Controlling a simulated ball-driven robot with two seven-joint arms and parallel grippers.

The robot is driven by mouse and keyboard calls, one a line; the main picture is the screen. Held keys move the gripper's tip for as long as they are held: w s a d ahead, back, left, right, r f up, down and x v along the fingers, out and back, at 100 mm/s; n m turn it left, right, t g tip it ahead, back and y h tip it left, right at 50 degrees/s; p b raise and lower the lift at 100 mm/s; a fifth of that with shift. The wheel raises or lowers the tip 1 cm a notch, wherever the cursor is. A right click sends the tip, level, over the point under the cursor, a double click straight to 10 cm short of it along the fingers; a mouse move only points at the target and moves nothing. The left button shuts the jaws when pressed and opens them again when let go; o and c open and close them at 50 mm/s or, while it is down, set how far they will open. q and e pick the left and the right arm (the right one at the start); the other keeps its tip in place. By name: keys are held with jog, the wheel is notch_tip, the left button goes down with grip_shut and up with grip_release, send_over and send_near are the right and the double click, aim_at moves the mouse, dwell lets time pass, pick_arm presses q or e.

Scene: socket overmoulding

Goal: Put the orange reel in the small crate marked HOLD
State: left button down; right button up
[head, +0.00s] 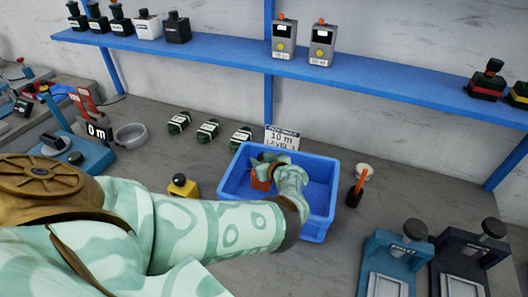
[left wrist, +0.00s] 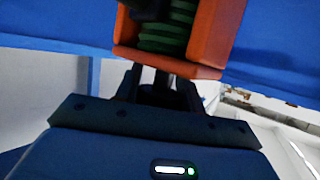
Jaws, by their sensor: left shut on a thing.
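An orange reel (head: 260,178) wound with green cord is in my left gripper (head: 272,172), inside or just over the blue crate (head: 319,226). In the left wrist view the orange reel (left wrist: 205,40) fills the space at the fingertips, with blue crate surface around it. My left gripper is shut on the reel. My forearm and wrist hide part of the crate's inside. Whether the reel touches the crate floor cannot be told. No HOLD mark is readable; a card (head: 282,138) behind the blue crate reads 10 m. My right gripper is not in view.
Several dark green bundles (head: 208,130) lie behind the crate on the left. A yellow-and-black block (head: 183,187) stands left of it, an orange-handled tool (head: 356,190) right of it. Teal (head: 396,258) and dark (head: 470,262) devices are front right. A blue shelf (head: 200,53) runs behind.

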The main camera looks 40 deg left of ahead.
pick_arm(q)
jog(key=f+b, duration=0.2)
jog(key=f, duration=0.2)
jog(key=shift+a, duration=0.2)
jog(key=shift+d+r, duration=0.1)
jog(key=shift+r, duration=0.05)
jog(key=c, duration=0.9)
grip_release()
jog(key=shift+o, duration=0.2)
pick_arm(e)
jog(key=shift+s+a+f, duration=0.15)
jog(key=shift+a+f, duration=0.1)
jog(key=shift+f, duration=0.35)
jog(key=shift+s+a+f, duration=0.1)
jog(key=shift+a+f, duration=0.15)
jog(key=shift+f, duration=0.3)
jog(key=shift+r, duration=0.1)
